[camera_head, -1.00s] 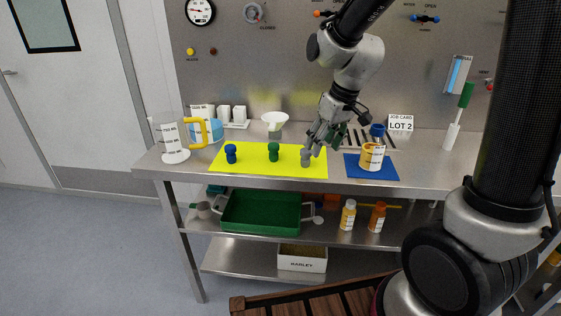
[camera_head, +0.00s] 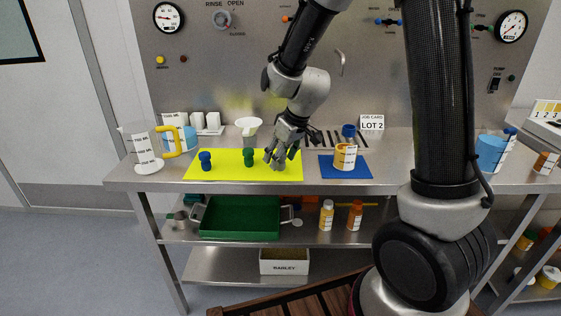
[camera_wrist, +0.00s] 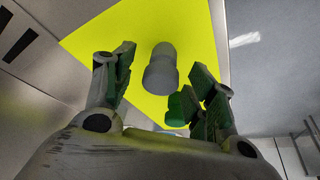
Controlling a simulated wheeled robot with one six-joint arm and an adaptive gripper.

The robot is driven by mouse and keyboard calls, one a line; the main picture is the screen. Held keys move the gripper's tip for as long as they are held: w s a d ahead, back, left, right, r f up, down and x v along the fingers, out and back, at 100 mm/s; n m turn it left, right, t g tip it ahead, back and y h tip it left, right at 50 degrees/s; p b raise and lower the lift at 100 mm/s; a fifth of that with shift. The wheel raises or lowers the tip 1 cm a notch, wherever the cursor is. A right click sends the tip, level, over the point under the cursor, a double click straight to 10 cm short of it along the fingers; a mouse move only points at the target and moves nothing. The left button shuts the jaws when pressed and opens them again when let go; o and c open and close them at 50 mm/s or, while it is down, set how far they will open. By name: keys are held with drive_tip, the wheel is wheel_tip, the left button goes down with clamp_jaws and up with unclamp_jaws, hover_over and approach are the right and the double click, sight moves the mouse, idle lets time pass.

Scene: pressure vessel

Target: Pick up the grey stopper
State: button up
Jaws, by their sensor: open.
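The grey stopper (camera_wrist: 161,68) stands on the yellow mat (camera_wrist: 112,32) in the wrist view, between and beyond my open fingers. In the head view my gripper (camera_head: 276,158) is right over the mat's right part, and the grey stopper (camera_head: 279,163) is mostly hidden behind the fingers. My gripper also shows in the wrist view (camera_wrist: 160,85), its jaws apart with nothing held. The green stopper (camera_head: 249,157) stands left of the gripper, and it also shows close to the right finger in the wrist view (camera_wrist: 177,107). The blue stopper (camera_head: 205,160) stands farther left.
A blue mat (camera_head: 326,168) with a labelled jar (camera_head: 345,157) lies to the right. A white funnel (camera_head: 248,124) stands behind the mat. A jug with a yellow handle (camera_head: 146,153) is at the left end. The mat's front is clear.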

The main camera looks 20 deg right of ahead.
drive_tip(key=c, duration=1.1)
drive_tip(key=shift+o, duration=0.2)
drive_tip(key=shift+r, duration=0.15)
